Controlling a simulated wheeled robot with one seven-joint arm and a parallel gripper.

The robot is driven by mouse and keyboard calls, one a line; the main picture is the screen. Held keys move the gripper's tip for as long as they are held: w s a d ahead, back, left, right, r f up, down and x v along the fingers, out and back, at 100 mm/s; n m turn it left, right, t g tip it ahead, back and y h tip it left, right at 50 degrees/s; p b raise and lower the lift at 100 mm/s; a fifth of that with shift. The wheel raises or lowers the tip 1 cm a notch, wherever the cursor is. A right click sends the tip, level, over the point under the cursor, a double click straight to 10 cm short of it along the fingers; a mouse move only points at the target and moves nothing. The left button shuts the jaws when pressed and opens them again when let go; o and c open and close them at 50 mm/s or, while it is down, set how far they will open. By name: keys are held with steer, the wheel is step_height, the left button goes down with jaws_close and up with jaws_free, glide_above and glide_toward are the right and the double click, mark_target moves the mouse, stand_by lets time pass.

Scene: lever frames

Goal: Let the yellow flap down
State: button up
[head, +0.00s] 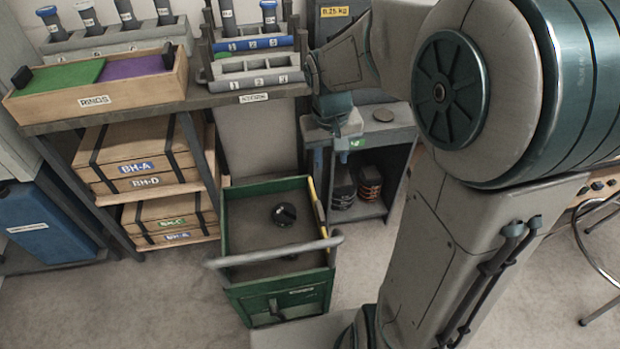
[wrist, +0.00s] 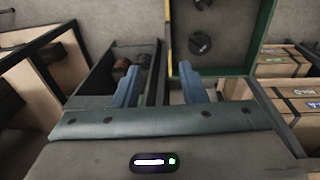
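The yellow flap (head: 321,214) shows in the head view as a narrow upright strip along the right side of the green cart (head: 252,303). In the wrist view only a thin yellow edge (wrist: 168,38) shows beside the green tray wall. My gripper (head: 331,162) hangs pointing down behind the cart's far right corner, in front of the small grey shelf unit.
A round black object (head: 285,214) lies in the cart's tray. The cart's grey handle (head: 275,251) crosses its near side. The grey shelf unit (head: 384,139) stands close behind and right. A rack with wooden boxes (head: 150,155) stands left. Floor is clear at front left.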

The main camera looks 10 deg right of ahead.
steer(key=b, duration=0.8)
glide_above(321, 210)
step_height(321, 210, down, 16)
steer(key=shift+g+y, duration=0.4)
step_height(321, 210, down, 13)
steer(key=b, duration=0.5)
steer(key=shift+a+f+b, duration=0.1)
steer(key=shift+b, duration=0.2)
jaws_close()
